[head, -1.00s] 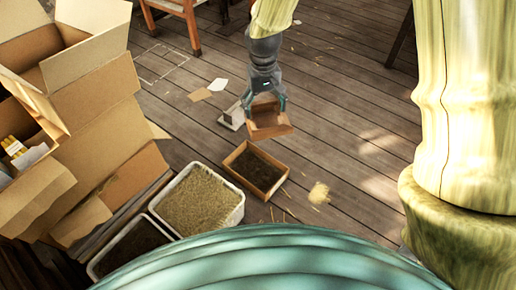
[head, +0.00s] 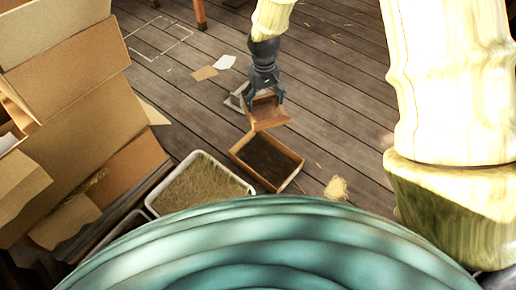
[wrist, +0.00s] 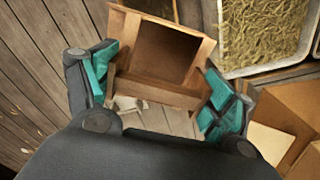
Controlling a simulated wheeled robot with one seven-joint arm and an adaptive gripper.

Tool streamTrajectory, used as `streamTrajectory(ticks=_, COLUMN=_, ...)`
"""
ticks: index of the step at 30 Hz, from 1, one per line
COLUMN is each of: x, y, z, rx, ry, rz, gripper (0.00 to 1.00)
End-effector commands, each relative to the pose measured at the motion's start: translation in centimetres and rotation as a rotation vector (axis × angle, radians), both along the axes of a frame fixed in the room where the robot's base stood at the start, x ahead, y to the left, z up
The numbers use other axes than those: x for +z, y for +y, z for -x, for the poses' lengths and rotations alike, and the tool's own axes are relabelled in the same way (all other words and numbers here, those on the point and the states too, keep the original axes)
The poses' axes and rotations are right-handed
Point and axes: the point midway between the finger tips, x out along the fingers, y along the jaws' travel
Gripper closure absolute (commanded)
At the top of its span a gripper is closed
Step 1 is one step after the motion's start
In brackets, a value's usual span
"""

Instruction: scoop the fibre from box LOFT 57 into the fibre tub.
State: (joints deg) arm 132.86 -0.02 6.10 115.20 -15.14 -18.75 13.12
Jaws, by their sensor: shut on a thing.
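My gripper (head: 264,92) is shut on a brown, open box-shaped scoop (head: 270,117). In the wrist view the scoop (wrist: 165,50) sits between my teal fingers, its hollow facing the camera and looking empty. It hangs beyond a wooden tray (head: 287,179) with dark contents. A white tub (head: 221,162) of straw-coloured fibre stands left of that tray; the tub also shows at top right in the wrist view (wrist: 243,71). Large cardboard boxes (head: 70,125) stand at the left. I read no label, so I cannot tell which is LOFT 57 or the fibre tub.
Another pale-rimmed tub (head: 128,219) is partly hidden at lower left. A small grey object (head: 237,97) lies behind the scoop. Paper scraps (head: 225,62) and a fibre clump (head: 336,188) lie on the plank floor.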

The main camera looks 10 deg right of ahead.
Motion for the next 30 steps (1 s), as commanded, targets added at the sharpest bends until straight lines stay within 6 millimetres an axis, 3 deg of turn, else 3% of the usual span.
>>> streamTrajectory(ticks=1, x=-3.0, y=0.1, z=0.0, rx=0.009, ry=0.004, rz=-0.002, gripper=0.49)
streamTrajectory(ticks=3, x=-5.5, y=0.3, z=-0.2, rx=0.023, ry=0.004, rz=-0.005, gripper=0.49)
streamTrajectory(ticks=12, x=-16.4, y=1.0, z=-0.5, rx=0.081, ry=0.005, rz=-0.018, gripper=0.49)
streamTrajectory(ticks=18, x=-22.5, y=1.5, z=-0.5, rx=0.115, ry=0.004, rz=-0.026, gripper=0.49)
streamTrajectory(ticks=24, x=-25.6, y=1.7, z=-0.4, rx=0.134, ry=0.004, rz=-0.033, gripper=0.49)
streamTrajectory(ticks=30, x=-26.5, y=1.6, z=-0.4, rx=0.137, ry=0.005, rz=-0.044, gripper=0.49)
